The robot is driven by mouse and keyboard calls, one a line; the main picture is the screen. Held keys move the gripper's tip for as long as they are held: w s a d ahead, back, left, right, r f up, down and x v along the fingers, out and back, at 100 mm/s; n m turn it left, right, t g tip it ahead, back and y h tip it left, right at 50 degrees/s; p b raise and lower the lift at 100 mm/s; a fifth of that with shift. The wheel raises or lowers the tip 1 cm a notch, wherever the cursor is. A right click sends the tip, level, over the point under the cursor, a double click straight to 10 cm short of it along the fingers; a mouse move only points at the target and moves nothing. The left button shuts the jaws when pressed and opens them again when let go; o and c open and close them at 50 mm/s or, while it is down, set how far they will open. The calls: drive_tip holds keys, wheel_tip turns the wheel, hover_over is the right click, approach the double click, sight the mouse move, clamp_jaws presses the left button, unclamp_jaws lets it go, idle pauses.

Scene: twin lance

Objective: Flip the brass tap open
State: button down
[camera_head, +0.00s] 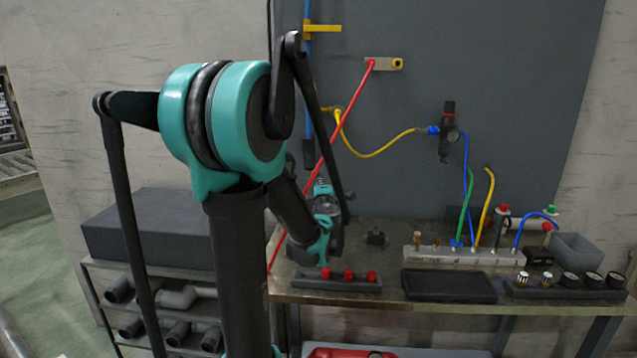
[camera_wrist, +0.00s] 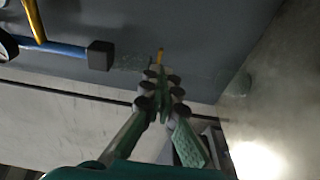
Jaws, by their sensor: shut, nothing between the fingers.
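The tap shows as a yellow-brass lever (camera_head: 323,28) on a vertical blue pipe at the top of the grey panel. The lever sticks out to the right, across the pipe. In the wrist view a yellow bar (camera_wrist: 35,20), likely the same lever, stands beside the blue pipe at the upper left. My gripper (camera_wrist: 158,82) is shut and empty, with its fingertips to the right of the pipe and apart from the lever. In the head view my gripper (camera_head: 321,188) is below the lever, partly hidden by my arm.
A red hose (camera_head: 335,130) and a yellow hose (camera_head: 380,150) cross the panel near my gripper. The blue pipe ends in a black block (camera_wrist: 100,55). A bench (camera_head: 345,297) below carries a manifold (camera_head: 465,256), a dark tray (camera_head: 450,287) and a grey bin (camera_head: 578,251).

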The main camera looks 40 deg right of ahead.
drive_tip(key=s+a, duration=0.2)
drive_tip(key=s, duration=0.3)
drive_tip(key=shift+s+a, duration=0.15)
drive_tip(key=shift+s, duration=0.15)
